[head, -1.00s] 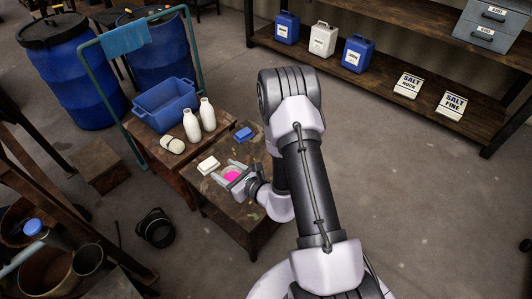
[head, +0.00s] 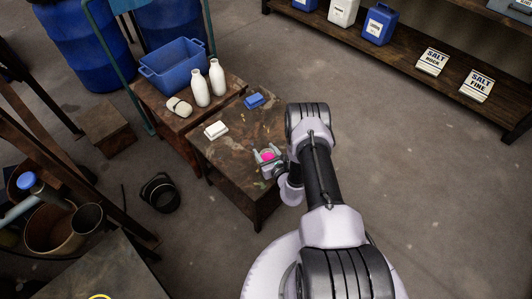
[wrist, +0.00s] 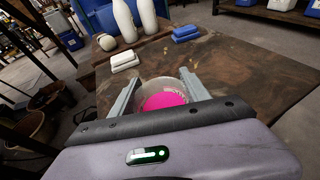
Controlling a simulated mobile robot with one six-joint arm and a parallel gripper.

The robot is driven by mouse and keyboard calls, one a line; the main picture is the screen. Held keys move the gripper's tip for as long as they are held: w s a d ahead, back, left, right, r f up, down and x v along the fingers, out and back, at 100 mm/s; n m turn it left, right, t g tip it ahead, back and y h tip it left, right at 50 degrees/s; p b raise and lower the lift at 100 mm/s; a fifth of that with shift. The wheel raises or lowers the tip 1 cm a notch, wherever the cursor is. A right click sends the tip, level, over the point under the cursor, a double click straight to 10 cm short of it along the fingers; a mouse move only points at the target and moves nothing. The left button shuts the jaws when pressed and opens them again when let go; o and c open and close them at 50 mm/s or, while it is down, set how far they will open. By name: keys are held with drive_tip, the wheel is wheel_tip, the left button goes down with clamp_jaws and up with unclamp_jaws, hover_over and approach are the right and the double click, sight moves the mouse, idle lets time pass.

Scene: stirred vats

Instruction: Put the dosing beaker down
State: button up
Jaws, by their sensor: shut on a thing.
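The dosing beaker (head: 267,156) is a clear vessel with bright pink contents, and it also shows in the wrist view (wrist: 163,98). My gripper (head: 269,153) is shut on it, with one grey finger on each side, as the wrist view (wrist: 160,82) shows. The beaker looks upright over the right part of the low dark worktable (head: 228,160). I cannot tell whether its base touches the tabletop; my gripper hides the near side.
A white block (head: 216,130) and a blue block (head: 254,100) lie on the worktable's far part. The tabletop between them and the beaker is clear. An adjoining table holds white bottles (head: 217,77) and a blue bin (head: 177,65). A black bucket (head: 160,193) stands on the floor.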

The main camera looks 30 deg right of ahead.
sight(267, 151)
drive_tip(key=shift+w+d+f+b, duration=0.15)
drive_tip(key=shift+w+d+b, duration=0.05)
drive_tip(key=shift+w+d, duration=0.4)
drive_tip(key=shift+w+d+f+b, duration=0.2)
drive_tip(key=shift+w+d, duration=0.25)
drive_tip(key=shift+w, duration=0.15)
wheel_tip(267, 151, down, 4)
drive_tip(key=shift+w+r+b, duration=0.1)
drive_tip(key=shift+r+b, duration=0.15)
drive_tip(key=shift+b, duration=1)
drive_tip(key=shift+r, duration=0.25)
drive_tip(key=o, duration=1.5)
drive_tip(key=shift+f, duration=0.2)
drive_tip(key=shift+o, duration=0.2)
drive_tip(key=shift+r, duration=0.15)
